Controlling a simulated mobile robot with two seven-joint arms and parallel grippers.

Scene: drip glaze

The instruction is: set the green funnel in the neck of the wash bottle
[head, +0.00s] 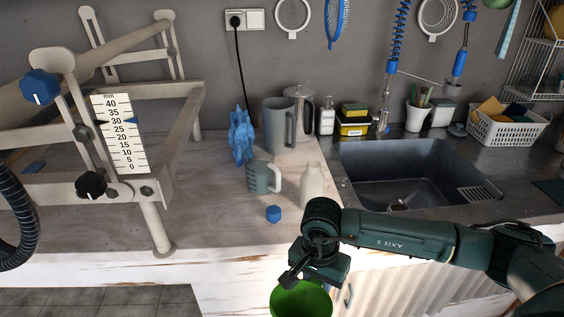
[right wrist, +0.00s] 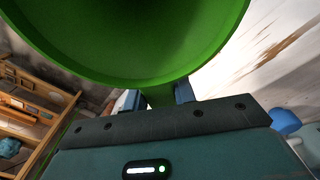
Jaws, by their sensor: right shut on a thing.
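The green funnel (head: 301,300) is in my right gripper (head: 297,275), low at the bottom of the head view, in front of the counter's front edge. In the right wrist view the funnel's wide bowl (right wrist: 140,45) fills the top, and the fingers (right wrist: 155,97) are shut on its narrow part below the bowl. The wash bottle (head: 313,184), off-white with an uncapped-looking neck, stands upright on the counter, behind and above the gripper in the picture. The funnel is apart from the bottle. My left gripper is not in view.
A blue cap (head: 273,214) lies on the counter left of the bottle. A grey-and-white mug (head: 263,177) stands close beside the bottle. A tall grey jug (head: 279,126) and a blue figure (head: 241,137) stand behind. The sink (head: 405,165) is to the right.

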